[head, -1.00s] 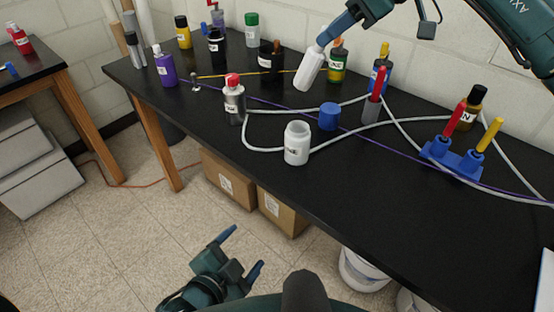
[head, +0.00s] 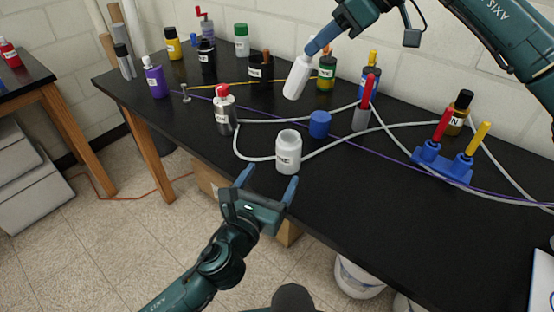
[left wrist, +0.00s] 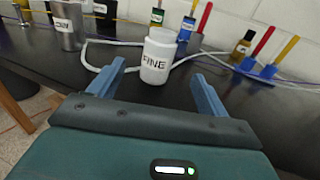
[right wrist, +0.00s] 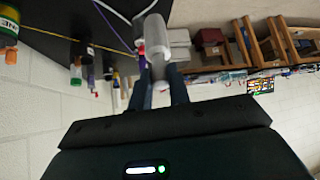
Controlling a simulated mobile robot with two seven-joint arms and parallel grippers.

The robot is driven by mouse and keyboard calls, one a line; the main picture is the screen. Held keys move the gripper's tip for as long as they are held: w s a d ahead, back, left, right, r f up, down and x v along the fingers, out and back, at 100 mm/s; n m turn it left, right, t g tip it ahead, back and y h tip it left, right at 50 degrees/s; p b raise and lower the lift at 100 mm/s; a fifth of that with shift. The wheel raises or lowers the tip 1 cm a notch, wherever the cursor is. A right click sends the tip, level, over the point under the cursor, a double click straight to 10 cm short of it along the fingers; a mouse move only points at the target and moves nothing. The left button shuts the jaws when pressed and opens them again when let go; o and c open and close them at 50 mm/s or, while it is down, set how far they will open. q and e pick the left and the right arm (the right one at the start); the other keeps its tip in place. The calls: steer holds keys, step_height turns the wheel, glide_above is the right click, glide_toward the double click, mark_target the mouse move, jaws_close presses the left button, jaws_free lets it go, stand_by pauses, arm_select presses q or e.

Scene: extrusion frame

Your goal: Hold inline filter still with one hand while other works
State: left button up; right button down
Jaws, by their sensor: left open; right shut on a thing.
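A white open-topped jar (head: 288,155) labelled "FINE" stands upright near the table's front edge; it also shows in the left wrist view (left wrist: 158,56). My left gripper (head: 268,182) is open and empty just in front of the jar, its fingers pointing towards it. In the left wrist view the jar stands beyond and between the fingertips (left wrist: 158,72), apart from them. My right gripper (head: 318,46) is shut on a white bottle (head: 297,80), tilted above the table's back. The bottle also shows in the right wrist view (right wrist: 157,42). No label names the inline filter.
A blue cap (head: 320,124) lies right of the jar. Pale tubing (head: 340,143) loops around there. A silver red-capped bottle (head: 224,112) stands to the left. A blue holder (head: 440,168) with red and yellow sticks is at right.

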mark_target(284, 154)
arm_select(q)
steer(key=x, duration=1.1)
steer(key=shift+c, duration=0.4)
